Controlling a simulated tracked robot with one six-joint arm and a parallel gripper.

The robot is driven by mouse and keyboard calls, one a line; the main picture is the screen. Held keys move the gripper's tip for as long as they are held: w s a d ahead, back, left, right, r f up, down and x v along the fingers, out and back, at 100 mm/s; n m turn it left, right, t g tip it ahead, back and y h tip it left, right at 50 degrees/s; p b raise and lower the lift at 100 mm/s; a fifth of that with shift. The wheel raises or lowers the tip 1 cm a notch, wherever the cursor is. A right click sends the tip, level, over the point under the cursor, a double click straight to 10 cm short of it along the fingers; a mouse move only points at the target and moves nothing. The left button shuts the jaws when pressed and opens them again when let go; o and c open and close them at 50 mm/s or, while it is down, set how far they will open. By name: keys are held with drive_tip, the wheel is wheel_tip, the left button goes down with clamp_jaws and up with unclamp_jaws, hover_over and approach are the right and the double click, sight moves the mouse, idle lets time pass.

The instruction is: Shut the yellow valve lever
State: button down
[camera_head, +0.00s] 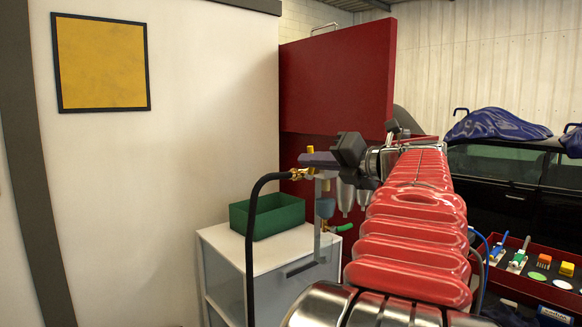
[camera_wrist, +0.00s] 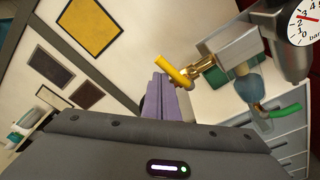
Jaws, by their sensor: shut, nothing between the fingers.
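The yellow valve lever (camera_wrist: 174,76) sits on a brass valve (camera_wrist: 209,70) in the wrist view, slanting across the line of the pipe fitting. In the head view only a small part of the yellow lever (camera_head: 310,149) shows above my purple fingers, with the brass valve (camera_head: 298,174) just below them. My gripper (camera_wrist: 158,80) is shut and empty, its fingertips close beside the lever. It also shows in the head view (camera_head: 304,158). I cannot tell whether the fingers touch the lever.
A black hose (camera_head: 250,230) hangs from the valve. A green lever (camera_wrist: 285,111) sits lower on the fitting, near a pressure gauge (camera_wrist: 305,22). A green bin (camera_head: 266,216) stands on a white cabinet (camera_head: 235,243) below. A red panel (camera_head: 335,80) is behind.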

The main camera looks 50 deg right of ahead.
drive_tip(key=shift+s+d+r, duration=0.1)
drive_tip(key=shift+d+r, duration=0.15)
drive_tip(key=shift+d, duration=0.2)
drive_tip(key=shift+d+r, duration=0.2)
idle(0.3)
drive_tip(key=shift+w+a, duration=0.9)
drive_tip(key=shift+a, duration=1.25)
drive_tip(key=s, duration=1)
drive_tip(key=shift+a+f, duration=0.25)
drive_tip(key=shift+a, duration=0.05)
